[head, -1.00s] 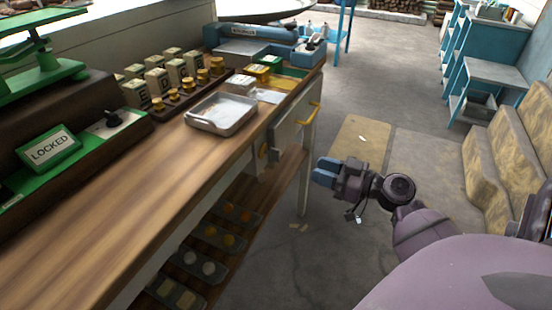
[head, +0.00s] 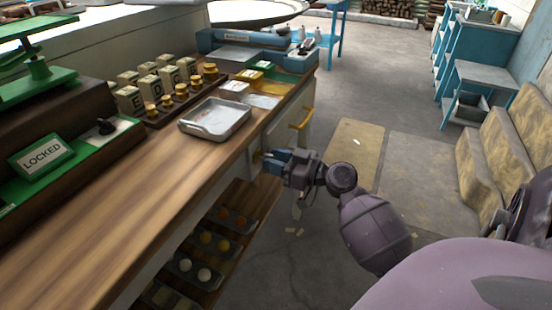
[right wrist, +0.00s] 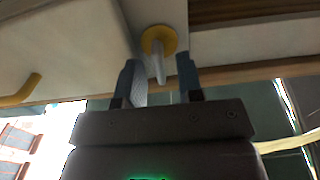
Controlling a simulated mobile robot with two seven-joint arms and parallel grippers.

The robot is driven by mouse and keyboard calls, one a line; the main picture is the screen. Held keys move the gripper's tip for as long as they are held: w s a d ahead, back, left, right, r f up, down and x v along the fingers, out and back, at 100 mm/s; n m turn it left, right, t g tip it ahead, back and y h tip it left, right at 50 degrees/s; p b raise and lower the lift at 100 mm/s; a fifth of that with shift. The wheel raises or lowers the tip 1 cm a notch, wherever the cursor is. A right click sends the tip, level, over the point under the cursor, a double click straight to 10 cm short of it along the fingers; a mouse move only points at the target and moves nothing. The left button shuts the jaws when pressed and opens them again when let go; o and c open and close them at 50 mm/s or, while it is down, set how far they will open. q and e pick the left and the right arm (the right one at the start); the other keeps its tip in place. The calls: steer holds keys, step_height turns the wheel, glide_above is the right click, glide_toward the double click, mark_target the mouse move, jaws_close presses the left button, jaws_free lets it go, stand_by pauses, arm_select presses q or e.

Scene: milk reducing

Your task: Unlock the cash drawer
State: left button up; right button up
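The cash drawer (head: 284,131) is in the front of the wooden counter, closed, with a yellow handle (head: 303,115). In the right wrist view, the yellow round lock (right wrist: 158,38) sits on a pale panel beside the drawer front (right wrist: 65,45). A pale key-like piece (right wrist: 159,68) sticks out of it. My right gripper (head: 268,160) is at the counter front by the lock. In the right wrist view its two fingers (right wrist: 158,76) are open on either side of the key, with gaps visible. My left gripper is not in view.
A green sign (head: 43,154) reading LOCKED stands on the counter near a black knob (head: 105,127). A metal tray (head: 215,119) lies on the counter top (head: 150,190). Shelves with small goods (head: 205,240) are below. Open floor (head: 400,165) lies to the right.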

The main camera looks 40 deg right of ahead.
jaws_close()
stand_by(0.3)
